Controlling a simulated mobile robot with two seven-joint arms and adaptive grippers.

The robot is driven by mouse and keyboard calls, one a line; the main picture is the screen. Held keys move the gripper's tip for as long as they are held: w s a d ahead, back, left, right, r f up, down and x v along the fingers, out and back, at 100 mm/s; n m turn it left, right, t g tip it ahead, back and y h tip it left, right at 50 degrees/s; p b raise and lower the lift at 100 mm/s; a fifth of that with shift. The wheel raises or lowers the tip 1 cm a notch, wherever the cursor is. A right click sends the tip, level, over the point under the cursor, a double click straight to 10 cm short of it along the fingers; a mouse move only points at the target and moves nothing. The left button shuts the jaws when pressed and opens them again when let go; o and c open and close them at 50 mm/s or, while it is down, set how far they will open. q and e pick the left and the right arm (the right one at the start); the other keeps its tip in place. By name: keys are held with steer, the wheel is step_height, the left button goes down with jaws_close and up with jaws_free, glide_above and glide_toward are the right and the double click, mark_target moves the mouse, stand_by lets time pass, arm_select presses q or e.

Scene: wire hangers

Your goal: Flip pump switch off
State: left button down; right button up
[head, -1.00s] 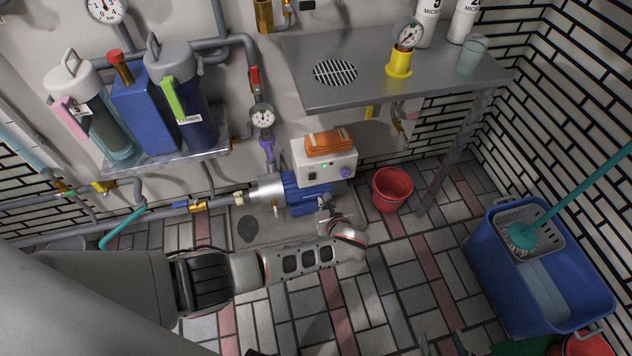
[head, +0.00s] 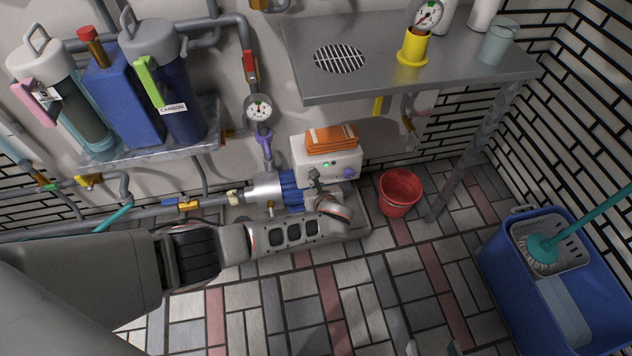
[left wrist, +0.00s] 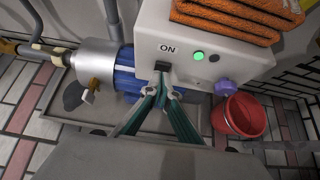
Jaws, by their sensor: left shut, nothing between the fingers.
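The pump's white control box (head: 300,158) stands against the wall, above the blue and silver pump (head: 268,188). In the left wrist view, its front carries a black switch (left wrist: 162,66) under an "ON" label, a lit green light (left wrist: 199,55) and a purple knob (left wrist: 225,87). My left gripper (left wrist: 164,84) is shut and empty, its fingertips at the lower edge of the switch; contact cannot be told. In the head view, the left gripper (head: 316,182) hides the switch. My right gripper (head: 431,348) barely shows at the bottom edge, its two tips apart.
Folded orange cloths (head: 332,140) lie on the box. A red bucket (head: 400,192) stands to its right. A metal shelf (head: 390,82) overhangs at upper right, with a leg near the bucket. A blue mop bucket (head: 500,268) is at right. The tiled floor in front is clear.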

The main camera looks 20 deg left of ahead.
arm_select(q)
steer(key=shift+w+a, duration=0.2)
steer(key=shift+w, duration=0.1)
arm_select(e)
steer(key=shift+r, duration=0.1)
steer(key=shift+w+r, duration=0.1)
arm_select(q)
steer(key=shift+w+a+r+g+h+p, duration=0.15)
steer(key=shift+w+r+g+p, duration=0.1)
steer(key=shift+r+p, duration=0.25)
steer(key=shift+w+a+r+g+h+p, duration=0.15)
steer(key=shift+r+g+p, duration=0.1)
steer(key=shift+r+p, duration=0.2)
arm_select(e)
steer(key=shift+w+d+r, duration=0.2)
steer(key=shift+w+r, duration=0.05)
steer(key=shift+r, duration=0.45)
steer(key=shift+f, duration=0.2)
